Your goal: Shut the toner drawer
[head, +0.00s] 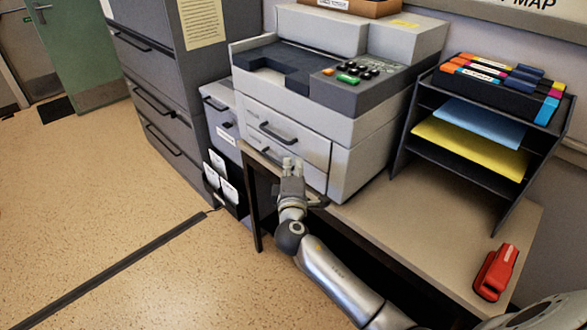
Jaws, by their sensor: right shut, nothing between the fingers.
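The grey printer (385,125) stands on the desk, with two drawer fronts facing left and towards me. The upper drawer front (305,143) has a black bar handle (278,132) and looks about flush with the body. The lower drawer front (312,175) has its own dark handle, partly covered by my gripper. No readable label tells which one is the toner drawer, and I cannot tell whether either stands slightly out. My right gripper (291,162) is shut and empty, just in front of the lower drawer front; contact is unclear. My left gripper is out of view.
A black paper rack (437,157) with coloured sheets and boxes stands right of the printer. A red stapler (496,272) lies at the desk's (440,230) right. A grey filing cabinet (165,100) stands left.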

